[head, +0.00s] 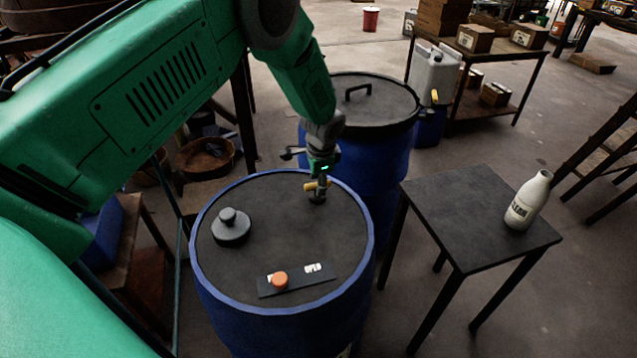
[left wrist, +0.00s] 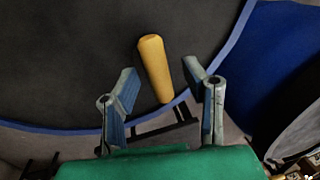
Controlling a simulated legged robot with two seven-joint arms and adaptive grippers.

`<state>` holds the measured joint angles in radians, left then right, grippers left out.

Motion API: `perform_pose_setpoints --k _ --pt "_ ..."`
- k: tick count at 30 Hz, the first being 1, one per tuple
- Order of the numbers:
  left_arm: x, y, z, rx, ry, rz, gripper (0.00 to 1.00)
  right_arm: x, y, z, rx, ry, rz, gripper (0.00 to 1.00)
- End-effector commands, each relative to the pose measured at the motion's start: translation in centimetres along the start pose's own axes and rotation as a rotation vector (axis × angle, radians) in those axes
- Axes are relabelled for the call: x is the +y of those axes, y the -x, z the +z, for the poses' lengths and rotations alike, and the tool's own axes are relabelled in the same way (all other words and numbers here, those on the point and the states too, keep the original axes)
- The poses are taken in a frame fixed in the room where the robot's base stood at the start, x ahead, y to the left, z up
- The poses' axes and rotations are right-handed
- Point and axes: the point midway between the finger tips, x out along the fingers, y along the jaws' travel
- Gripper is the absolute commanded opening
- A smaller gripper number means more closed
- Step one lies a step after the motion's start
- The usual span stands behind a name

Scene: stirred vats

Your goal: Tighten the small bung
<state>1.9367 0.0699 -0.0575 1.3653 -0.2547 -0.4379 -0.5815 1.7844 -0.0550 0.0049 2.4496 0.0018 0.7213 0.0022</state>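The small bung (head: 317,198) is a dark fitting near the far right rim of the near blue drum's lid (head: 275,215), with a yellow bar on top. The yellow bar (left wrist: 154,68) also shows in the left wrist view, lying lengthwise between my fingers. My left gripper (head: 320,178) is right above the bung, pointing down; in the left wrist view its two fingers (left wrist: 160,84) are apart, one on each side of the bar, with gaps visible. The dark body below the bar is hard to make out there. My right gripper is not in view.
A larger dark bung (head: 231,228) sits at the lid's left. A dark plate (head: 297,282) with an orange knob (head: 280,280) lies at the front. A second blue drum (head: 375,150) stands close behind. A side table (head: 470,215) at the right holds a white bottle (head: 528,200).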

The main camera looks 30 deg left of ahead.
Motion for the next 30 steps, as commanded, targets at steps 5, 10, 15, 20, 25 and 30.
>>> perform_pose_setpoints --k 5,10,15,20,25,30 --pt "-0.1 3.3 -0.1 0.004 0.0 -0.003 0.39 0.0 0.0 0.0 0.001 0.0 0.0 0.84" --pt "-0.1 7.0 -0.1 0.003 0.0 -0.003 0.39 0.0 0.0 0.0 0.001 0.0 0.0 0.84" --pt "-0.2 9.8 -0.1 0.002 -0.001 -0.002 0.39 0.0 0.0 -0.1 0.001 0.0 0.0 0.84" --pt "-0.1 11.0 0.0 0.0 -0.001 0.0 0.39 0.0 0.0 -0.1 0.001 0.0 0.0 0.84" --pt "-0.1 11.3 0.0 0.0 -0.001 0.0 0.39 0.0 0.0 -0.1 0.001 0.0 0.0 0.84" --pt "-0.1 11.3 0.0 0.0 -0.001 0.0 0.39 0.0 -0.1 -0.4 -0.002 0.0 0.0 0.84"
